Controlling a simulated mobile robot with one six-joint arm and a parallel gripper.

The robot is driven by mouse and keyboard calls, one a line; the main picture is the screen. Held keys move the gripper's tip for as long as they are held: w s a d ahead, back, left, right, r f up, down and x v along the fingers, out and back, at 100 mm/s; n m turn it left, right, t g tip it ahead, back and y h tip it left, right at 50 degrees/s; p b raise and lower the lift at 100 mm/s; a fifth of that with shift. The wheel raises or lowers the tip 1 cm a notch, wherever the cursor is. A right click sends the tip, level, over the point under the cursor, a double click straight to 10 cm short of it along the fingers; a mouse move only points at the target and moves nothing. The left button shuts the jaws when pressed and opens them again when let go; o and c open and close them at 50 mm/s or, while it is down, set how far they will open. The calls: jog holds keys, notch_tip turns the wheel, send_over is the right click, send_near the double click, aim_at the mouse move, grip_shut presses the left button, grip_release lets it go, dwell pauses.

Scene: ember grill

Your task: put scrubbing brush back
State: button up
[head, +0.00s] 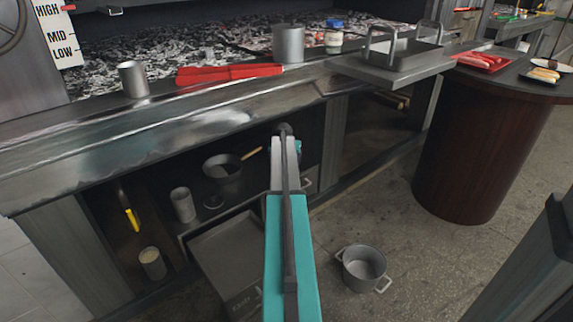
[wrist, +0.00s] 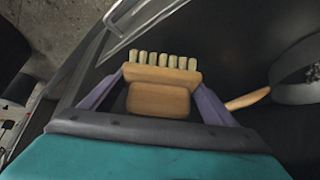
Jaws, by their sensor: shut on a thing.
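The scrubbing brush (wrist: 159,98) shows in the wrist view as a light wooden block with a row of pale bristle tufts along its far edge. My gripper (wrist: 163,84) has its two purple fingers on either side of the brush, shut on it. In the head view my teal and grey arm reaches toward the dark open shelf under the grill counter. It hides the fingers and the brush there.
A dark pan (head: 224,178) with a wooden handle, also in the wrist view (wrist: 297,91), stands on the shelf beside a metal cup (head: 182,204). An open drawer (head: 226,250) lies below. A grey pot (head: 364,267) stands on the floor. The steel counter edge (head: 170,140) overhangs the shelf.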

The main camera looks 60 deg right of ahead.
jog(key=shift+w+d+f+b, duration=0.1)
jog(key=shift+w+d+b, duration=0.35)
jog(key=shift+d, duration=0.5)
jog(key=shift+w+d+f+b, duration=0.1)
jog(key=shift+w+d+b, duration=0.1)
jog(key=shift+w+d, duration=0.55)
jog(key=shift+s+d, duration=0.15)
jog(key=shift+s, duration=0.05)
jog(key=shift+f+b, duration=1.1)
jog(key=shift+f, duration=0.65)
jog(key=o, duration=1.1)
jog(key=shift+f, duration=0.15)
jog(key=p+v, duration=0.2)
jog(key=v, duration=0.3)
jog(key=s+a+p, duration=0.4)
jog(key=s+a, duration=0.1)
jog(key=a, duration=0.5)
jog(key=shift+s+a, duration=0.25)
jog(key=shift+a, duration=0.1)
